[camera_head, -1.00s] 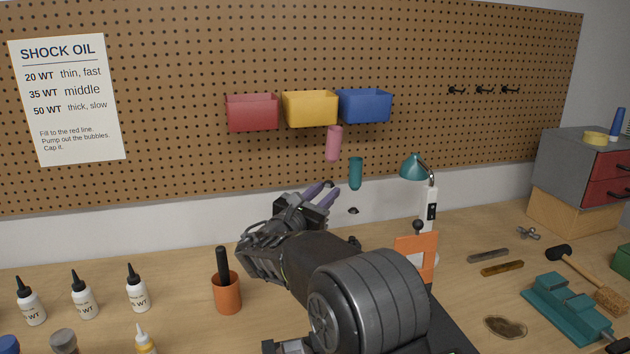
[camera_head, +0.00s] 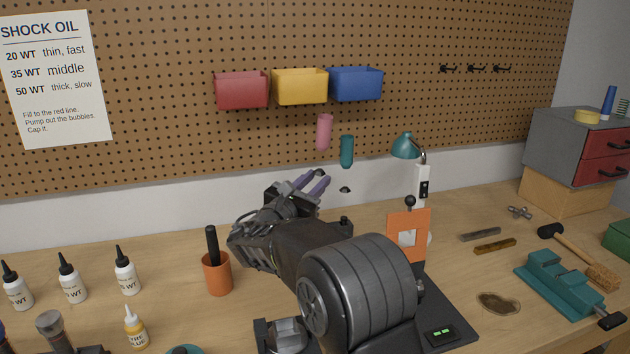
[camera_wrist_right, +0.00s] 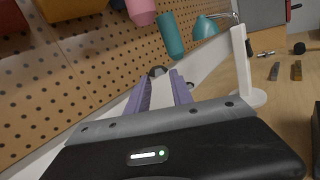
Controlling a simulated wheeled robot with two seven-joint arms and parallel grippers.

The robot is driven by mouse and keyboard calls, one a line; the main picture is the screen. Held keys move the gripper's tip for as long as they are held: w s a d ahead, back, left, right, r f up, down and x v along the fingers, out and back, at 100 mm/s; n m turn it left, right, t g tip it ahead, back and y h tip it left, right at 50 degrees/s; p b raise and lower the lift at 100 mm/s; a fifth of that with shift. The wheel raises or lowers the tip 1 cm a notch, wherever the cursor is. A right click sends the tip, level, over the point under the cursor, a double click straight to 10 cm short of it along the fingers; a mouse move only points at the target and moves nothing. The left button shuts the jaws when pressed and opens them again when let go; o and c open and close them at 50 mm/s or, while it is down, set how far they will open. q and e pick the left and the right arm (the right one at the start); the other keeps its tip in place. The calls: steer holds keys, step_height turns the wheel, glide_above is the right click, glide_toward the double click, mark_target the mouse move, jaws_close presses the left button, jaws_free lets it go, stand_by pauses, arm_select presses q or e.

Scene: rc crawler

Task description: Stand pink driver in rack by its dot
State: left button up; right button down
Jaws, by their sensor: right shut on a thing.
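The pink driver (camera_head: 324,131) shows as a pink handle, roughly upright, in front of the pegboard's lower part. It also shows at the top of the right wrist view (camera_wrist_right: 141,12). My right gripper (camera_head: 318,183), with purple fingers, is shut on it below the handle; its shaft is too thin to make out. A dark round part (camera_wrist_right: 158,71) shows by the fingertips. A teal driver handle (camera_head: 346,151) stands close to the right, with a small dark piece (camera_head: 345,190) below it. I cannot make out the rack or its dot. My left gripper is not in view.
Red, yellow and blue bins (camera_head: 300,86) hang above the drivers. A teal lamp (camera_head: 406,146) and an orange frame (camera_head: 408,235) stand to the right. An orange cup (camera_head: 217,274) and several white bottles (camera_head: 126,272) stand to the left. A teal vise-like block (camera_head: 560,282) lies at right.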

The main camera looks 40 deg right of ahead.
steer(key=shift+f+b, duration=1.4)
steer(key=shift+f, duration=0.85)
steer(key=c, duration=1)
jaws_free()
steer(key=shift+c, duration=0.2)
steer(key=v, duration=0.7)
steer(key=shift+s+a, duration=0.25)
steer(key=shift+a, duration=0.1)
steer(key=shift+f, duration=0.1)
